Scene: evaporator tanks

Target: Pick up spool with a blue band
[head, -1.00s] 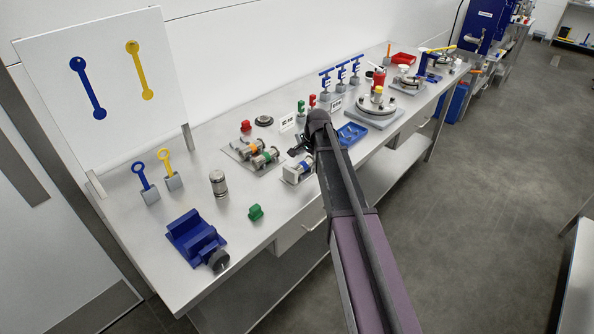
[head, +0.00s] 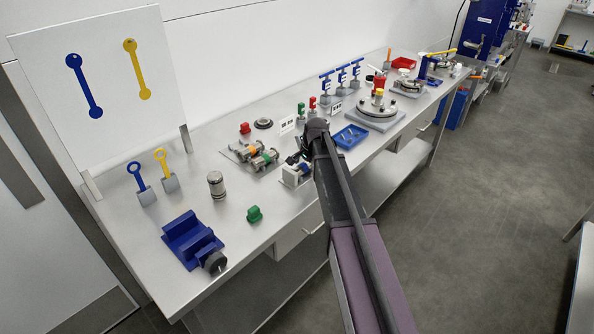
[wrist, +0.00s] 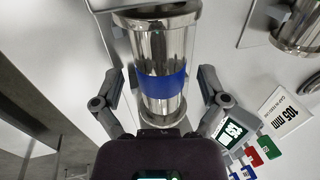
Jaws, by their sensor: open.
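The spool with the blue band (wrist: 162,84) is a shiny metal cylinder in the middle of the wrist view. My gripper (wrist: 158,88) is open, with one finger on each side of the spool's lower part. I cannot tell whether the fingers touch it. In the head view the spool (head: 303,170) sits at the bench's front edge, partly hidden behind my gripper (head: 300,158).
Spools with orange and green bands (head: 257,154) lie on a plate just left. A blue tray (head: 350,136) is on the right.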

